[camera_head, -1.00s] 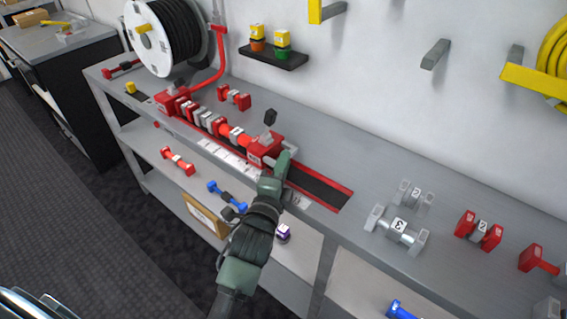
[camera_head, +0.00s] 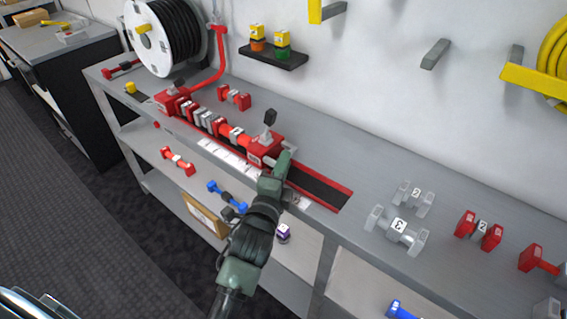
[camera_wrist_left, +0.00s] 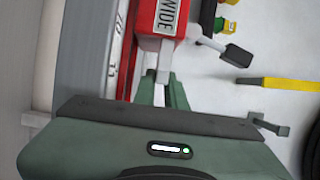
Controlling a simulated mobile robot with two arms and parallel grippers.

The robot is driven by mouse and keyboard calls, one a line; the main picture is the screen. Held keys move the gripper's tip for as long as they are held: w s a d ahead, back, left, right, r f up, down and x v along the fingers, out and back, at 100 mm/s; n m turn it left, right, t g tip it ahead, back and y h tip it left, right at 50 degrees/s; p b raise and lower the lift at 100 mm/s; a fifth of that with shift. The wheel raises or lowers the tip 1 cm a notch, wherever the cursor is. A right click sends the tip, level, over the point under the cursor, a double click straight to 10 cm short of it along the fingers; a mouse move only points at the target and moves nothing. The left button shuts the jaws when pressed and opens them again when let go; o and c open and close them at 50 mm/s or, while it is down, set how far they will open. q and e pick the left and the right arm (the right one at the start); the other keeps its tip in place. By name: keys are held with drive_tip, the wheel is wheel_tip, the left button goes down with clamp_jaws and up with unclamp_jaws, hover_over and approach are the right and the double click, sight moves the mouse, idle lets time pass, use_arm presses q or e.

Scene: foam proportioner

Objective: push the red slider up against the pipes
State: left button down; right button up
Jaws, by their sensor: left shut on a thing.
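The red slider (camera_head: 264,149) is a red block on the dark rail (camera_head: 318,187), with a black-topped lever standing up from it. In the left wrist view the slider (camera_wrist_left: 157,17) shows a white label, and a grey bar runs from it towards me. My left gripper (camera_head: 277,169) is at the slider's near right side, and its green fingers (camera_wrist_left: 161,88) are shut around that bar. The row of red and grey pipes (camera_head: 208,122) lies to the slider's left, its red end seeming to meet the slider; exact contact cannot be told. My right gripper is not in view.
A red end block (camera_head: 171,100) stands at the row's far left, before the hose reel (camera_head: 160,40). Loose silver fittings (camera_head: 398,230) and red fittings (camera_head: 478,231) stand to the right on the grey bench (camera_head: 375,185). The rail right of the slider is free.

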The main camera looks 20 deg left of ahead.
sight(267, 163)
use_arm(q)
drive_tip(key=shift+a, duration=0.1)
idle(0.3)
drive_tip(key=a, duration=0.2)
drive_tip(key=w+a+p, duration=0.1)
drive_tip(key=shift+w+a+p, duration=0.1)
drive_tip(key=shift+a+p, duration=0.2)
drive_tip(key=shift+a, duration=0.05)
drive_tip(key=shift+r, duration=0.1)
drive_tip(key=c, duration=1.5)
unclamp_jaws()
drive_tip(key=shift+o, duration=0.2)
drive_tip(key=shift+w+a, duration=0.15)
drive_tip(key=shift+a, duration=0.15)
drive_tip(key=shift+d, duration=0.2)
drive_tip(key=shift+s, duration=0.45)
drive_tip(key=s+b, duration=0.1)
drive_tip(key=s, duration=0.6)
